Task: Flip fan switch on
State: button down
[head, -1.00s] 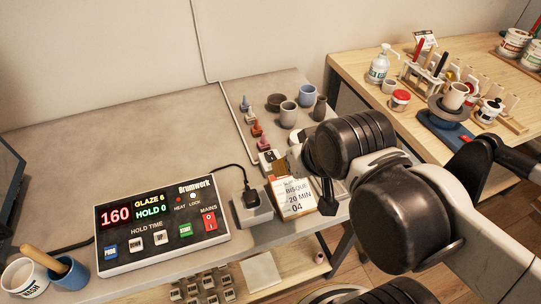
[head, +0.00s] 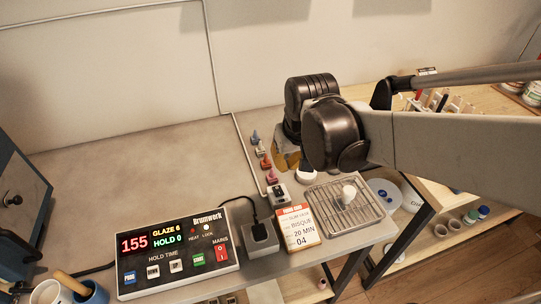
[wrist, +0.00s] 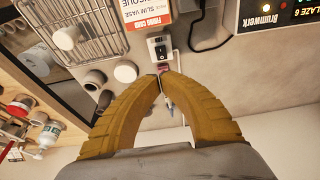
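A small white switch box with a dark face (head: 279,194), seemingly the fan switch, sits on the grey bench at the end of a pale conduit. It also shows in the wrist view (wrist: 158,48), but its rocker's position is too small to tell. My gripper (wrist: 161,77) has its two yellow fingers brought together at the tips, just below the box in that view, with no object clearly held. In the head view my arm hides most of the gripper; only some yellow (head: 287,160) shows behind the box.
A controller (head: 178,248) reading 155 and a grey plug block (head: 260,238) stand left of the box. A firing card (head: 299,228) and a wire rack (head: 352,212) with a white piece are close in front and right. Small coloured cones (head: 265,160) stand behind.

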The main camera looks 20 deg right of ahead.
aim_at(280, 190)
jog(key=shift+w+d+f+g+p, duration=0.1)
jog(key=shift+w+f+g+p, duration=0.2)
jog(key=shift+w, duration=0.3)
jog(key=shift+w+d+f+g+p, duration=0.1)
jog(key=shift+w+g+p, duration=0.1)
jog(key=shift+w+p, duration=0.25)
jog(key=shift+w+a, duration=0.1)
jog(key=b+x, duration=0.2)
jog(key=x, duration=0.2)
jog(key=b+x, duration=0.2)
jog(key=x, duration=0.2)
jog(key=s+b+x, duration=0.1)
jog(key=b+x, duration=0.1)
jog(key=x, duration=0.3)
jog(key=shift+f, duration=0.4)
